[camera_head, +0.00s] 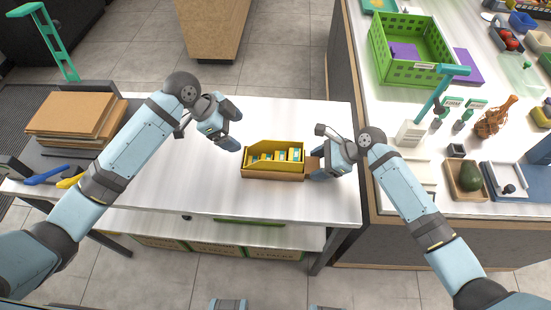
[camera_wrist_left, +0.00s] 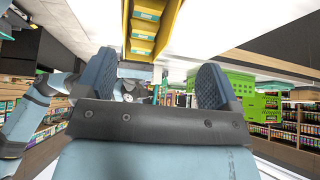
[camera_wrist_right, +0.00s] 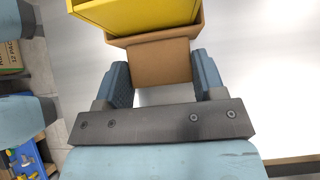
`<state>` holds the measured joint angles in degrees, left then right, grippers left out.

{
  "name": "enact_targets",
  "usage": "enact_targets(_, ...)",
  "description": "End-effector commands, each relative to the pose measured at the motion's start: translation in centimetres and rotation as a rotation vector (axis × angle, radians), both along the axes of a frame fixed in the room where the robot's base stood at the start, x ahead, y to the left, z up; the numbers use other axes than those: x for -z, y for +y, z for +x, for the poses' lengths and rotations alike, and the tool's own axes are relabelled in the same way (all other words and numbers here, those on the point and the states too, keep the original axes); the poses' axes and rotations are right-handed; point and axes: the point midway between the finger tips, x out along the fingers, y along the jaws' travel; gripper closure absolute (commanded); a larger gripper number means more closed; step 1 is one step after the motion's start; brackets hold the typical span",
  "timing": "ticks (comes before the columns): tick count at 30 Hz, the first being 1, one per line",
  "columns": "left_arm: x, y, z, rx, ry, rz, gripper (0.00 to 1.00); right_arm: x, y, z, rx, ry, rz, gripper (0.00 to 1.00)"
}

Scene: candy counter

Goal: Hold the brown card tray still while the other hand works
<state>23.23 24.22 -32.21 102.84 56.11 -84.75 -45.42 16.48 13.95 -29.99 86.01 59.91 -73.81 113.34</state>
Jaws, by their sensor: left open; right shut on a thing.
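The brown card tray (camera_head: 272,176) sits on the white table, with a yellow bin (camera_head: 262,146) in it. Several small teal and yellow boxes (camera_head: 281,156) stand in the bin. My right gripper (camera_head: 313,166) is at the tray's right end. In the right wrist view my right gripper (camera_wrist_right: 163,78) has its fingers on either side of the tray's brown end flap (camera_wrist_right: 161,62), shut on it. My left gripper (camera_head: 234,130) is open and empty, up and left of the tray. In the left wrist view the yellow bin (camera_wrist_left: 143,25) shows beyond its spread fingers.
A stack of brown cardboard (camera_head: 75,117) lies at the table's left end, near blue (camera_head: 46,175) and yellow (camera_head: 70,182) handled tools. The white table (camera_head: 290,120) is clear behind the tray. A counter with a green crate (camera_head: 410,55) stands on the right.

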Motion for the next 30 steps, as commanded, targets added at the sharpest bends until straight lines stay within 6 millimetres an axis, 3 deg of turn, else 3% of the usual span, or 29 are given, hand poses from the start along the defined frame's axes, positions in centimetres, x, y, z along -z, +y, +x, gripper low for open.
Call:
enact_targets(8,0.1,-0.7,-0.8,0.108,0.035,0.041,0.13,0.0,0.0,0.0,0.000,0.000,0.000,0.60)
enact_targets(24,6.4,-4.3,-0.7,0.103,0.033,0.040,0.13,0.0,0.0,0.0,-0.001,0.001,0.000,0.60)
enact_targets(30,7.8,-5.1,-0.7,0.103,0.032,0.040,0.13,0.0,0.0,0.0,-0.001,0.001,0.000,0.60)
